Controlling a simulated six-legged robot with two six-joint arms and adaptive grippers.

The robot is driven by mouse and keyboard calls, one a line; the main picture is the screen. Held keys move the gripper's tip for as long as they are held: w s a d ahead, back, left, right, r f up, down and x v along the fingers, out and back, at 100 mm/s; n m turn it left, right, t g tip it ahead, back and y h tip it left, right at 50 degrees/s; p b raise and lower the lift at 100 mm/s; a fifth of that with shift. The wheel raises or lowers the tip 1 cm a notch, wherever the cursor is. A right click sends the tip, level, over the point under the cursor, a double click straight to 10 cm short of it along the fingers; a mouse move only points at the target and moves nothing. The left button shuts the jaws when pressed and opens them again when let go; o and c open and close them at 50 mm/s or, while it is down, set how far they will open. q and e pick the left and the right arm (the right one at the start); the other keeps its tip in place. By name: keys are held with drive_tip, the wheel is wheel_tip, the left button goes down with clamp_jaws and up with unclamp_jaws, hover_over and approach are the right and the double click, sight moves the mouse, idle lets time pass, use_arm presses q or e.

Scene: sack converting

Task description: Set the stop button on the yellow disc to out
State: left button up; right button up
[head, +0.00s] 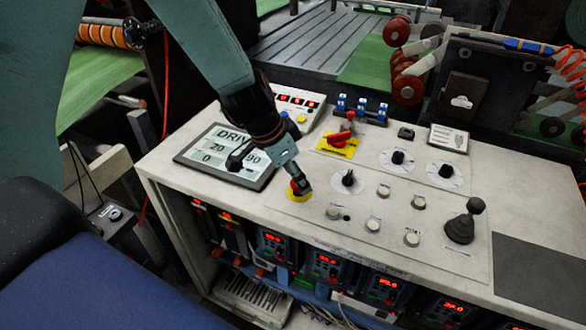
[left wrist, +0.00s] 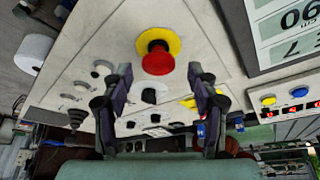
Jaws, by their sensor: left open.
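The red stop button (left wrist: 158,63) stands on a round yellow disc (left wrist: 172,38) on the console top. In the left wrist view it lies ahead of my left gripper (left wrist: 160,72), centred between the two spread fingers. No finger clearly touches it. I cannot tell whether the button is in or out. In the head view my left gripper (head: 298,182) points down at the yellow disc (head: 291,194) and hides much of the button. My left gripper is open and empty. My right gripper is not in view.
A drive display (head: 225,155) lies left of the button. A black selector knob (head: 348,178) sits close on the right. A red rotary handle (head: 341,137) on a yellow plate is behind it. A black joystick (head: 463,227) stands at the right; several small buttons lie between.

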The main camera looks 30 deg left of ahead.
use_arm(q)
drive_tip(key=shift+r, duration=0.1)
drive_tip(key=shift+v, duration=1.95)
wheel_tip(320, 180, up, 7)
hover_over(289, 195)
drive_tip(key=s+a, duration=0.2)
drive_tip(key=s, duration=0.1)
drive_tip(key=shift+w+d+r, duration=0.1)
drive_tip(key=shift+d+r, duration=0.1)
